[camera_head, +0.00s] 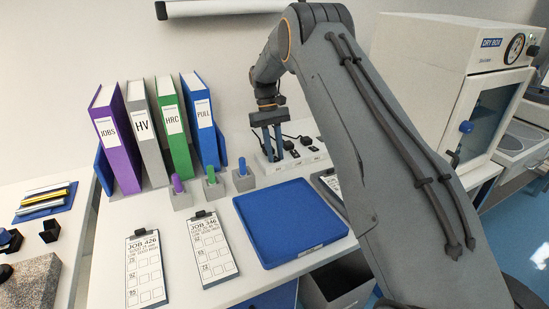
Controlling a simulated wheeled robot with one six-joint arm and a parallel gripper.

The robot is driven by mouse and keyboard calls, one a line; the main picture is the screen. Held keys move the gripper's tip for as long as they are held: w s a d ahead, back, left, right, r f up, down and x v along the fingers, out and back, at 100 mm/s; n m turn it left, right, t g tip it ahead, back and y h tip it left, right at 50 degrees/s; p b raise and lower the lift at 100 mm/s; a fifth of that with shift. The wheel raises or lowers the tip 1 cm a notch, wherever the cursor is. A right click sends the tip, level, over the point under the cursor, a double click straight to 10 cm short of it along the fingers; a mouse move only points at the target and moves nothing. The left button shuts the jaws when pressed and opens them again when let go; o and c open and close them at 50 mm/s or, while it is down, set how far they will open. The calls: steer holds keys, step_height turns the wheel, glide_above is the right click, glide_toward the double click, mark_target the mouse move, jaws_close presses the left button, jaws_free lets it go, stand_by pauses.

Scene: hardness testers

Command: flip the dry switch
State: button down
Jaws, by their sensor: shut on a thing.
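A white strip (312,157) with dark switches or plugs and small labels lies at the back of the white table. Its labels are too small to read, so I cannot tell which switch is the dry one. My gripper (273,158) points down at the strip's left end, its two dark fingers close together. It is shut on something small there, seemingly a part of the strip. The fingers hide that part, and I cannot tell the switch's position.
Purple, grey, green and blue binders (158,130) stand left of my gripper. Small blocks with coloured pegs (212,187) and a blue tray (290,222) lie in front. Two job clipboards (211,255) lie at the front. A white dry box (450,75) stands at right. My arm hides part of the table.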

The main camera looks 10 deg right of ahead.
stand_by(0.3)
steer(key=c, duration=1.6)
jaws_free()
steer(key=shift+o, duration=0.2)
steer(key=b+v, duration=0.2)
steer(key=v, duration=0.5)
steer(key=shift+w+r, duration=0.15)
steer(key=shift+r, duration=0.2)
